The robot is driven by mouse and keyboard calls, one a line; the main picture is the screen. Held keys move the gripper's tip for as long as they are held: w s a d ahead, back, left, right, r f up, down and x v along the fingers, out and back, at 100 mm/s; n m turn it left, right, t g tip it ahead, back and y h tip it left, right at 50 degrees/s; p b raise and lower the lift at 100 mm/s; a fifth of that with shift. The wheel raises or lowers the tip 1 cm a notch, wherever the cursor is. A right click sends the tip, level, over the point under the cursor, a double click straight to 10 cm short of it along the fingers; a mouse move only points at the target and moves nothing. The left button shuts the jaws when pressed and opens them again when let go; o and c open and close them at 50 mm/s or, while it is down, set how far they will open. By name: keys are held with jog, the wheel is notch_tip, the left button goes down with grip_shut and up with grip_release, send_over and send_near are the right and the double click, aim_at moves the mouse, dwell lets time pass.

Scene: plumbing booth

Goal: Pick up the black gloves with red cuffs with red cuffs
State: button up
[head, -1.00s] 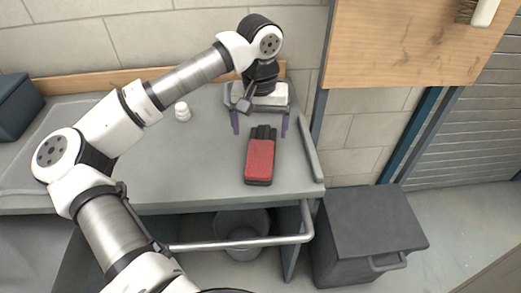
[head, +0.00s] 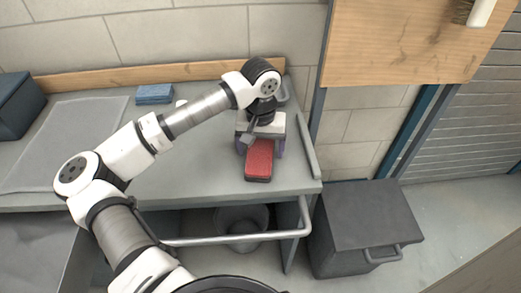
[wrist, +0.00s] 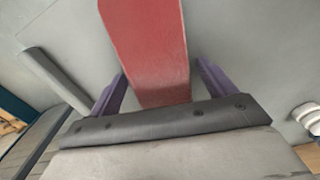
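The gloves (head: 259,160) lie on the grey workbench (head: 210,175) near its right end. In the wrist view the red part of the gloves (wrist: 150,45) runs between my gripper's two purple fingers. My gripper (head: 261,149) is open, low over the gloves, with one finger on each side. Gaps show between the red part and the fingers of the gripper (wrist: 161,72) in the wrist view. I cannot tell whether the fingertips touch the bench.
A folded blue cloth stack (head: 154,95) and a small white object (head: 181,103) are at the back of the bench. A raised grey strip (head: 302,142) edges the bench's right end. A dark bin (head: 365,225) stands on the floor to the right. The bench's front middle is clear.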

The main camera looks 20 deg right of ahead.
jog(key=c, duration=0.9)
